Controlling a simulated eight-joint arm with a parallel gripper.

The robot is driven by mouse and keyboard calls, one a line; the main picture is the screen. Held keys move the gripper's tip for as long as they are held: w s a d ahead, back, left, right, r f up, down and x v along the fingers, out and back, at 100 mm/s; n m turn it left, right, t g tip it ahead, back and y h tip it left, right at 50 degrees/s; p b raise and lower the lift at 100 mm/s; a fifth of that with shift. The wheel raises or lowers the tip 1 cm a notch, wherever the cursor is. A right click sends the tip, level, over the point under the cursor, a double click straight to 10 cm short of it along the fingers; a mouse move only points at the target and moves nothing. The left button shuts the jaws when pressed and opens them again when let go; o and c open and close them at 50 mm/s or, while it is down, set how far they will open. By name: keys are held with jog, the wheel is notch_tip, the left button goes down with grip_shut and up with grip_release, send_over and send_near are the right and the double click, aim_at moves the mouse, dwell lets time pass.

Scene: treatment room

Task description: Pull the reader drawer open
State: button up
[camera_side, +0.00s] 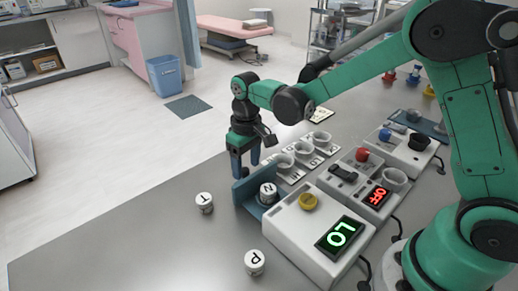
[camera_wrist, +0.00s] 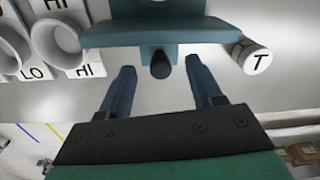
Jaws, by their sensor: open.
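The reader (camera_side: 318,232) is a white box with a yellow knob (camera_side: 308,201) and a green display (camera_side: 340,235) that seems to read LO. Its blue drawer (camera_side: 243,190) sticks out at the left end, with a white vial marked N (camera_side: 268,189) in it. In the wrist view the drawer's front panel (camera_wrist: 160,33) spans the top, with a dark-tipped handle (camera_wrist: 160,66) at its middle. My gripper (camera_side: 245,165) is at the drawer front. In the wrist view its two blue fingers (camera_wrist: 163,83) are apart, either side of the handle and seemingly not touching it.
Loose vials marked T (camera_side: 204,203) and P (camera_side: 254,262) stand on the grey table; T is near the drawer front. Cup holders (camera_side: 302,152) and a second box with a red OFF display (camera_side: 378,196) stand behind the reader. The table's left part is clear.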

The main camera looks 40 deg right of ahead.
jog(key=shift+d+r, duration=0.1)
jog(key=shift+r, duration=2.1)
jog(key=shift+s+d+r, duration=0.1)
jog(key=shift+s+r, duration=0.05)
jog(key=shift+r, duration=0.1)
jog(key=s+d+r+m+t, duration=0.1)
jog(key=s+d+r+t, duration=0.1)
jog(key=s, duration=0.3)
jog(key=s+d+r+t, duration=0.2)
jog(key=s+t, duration=0.3)
jog(key=shift+s+r+m, duration=0.25)
jog(key=shift+r+m, duration=0.15)
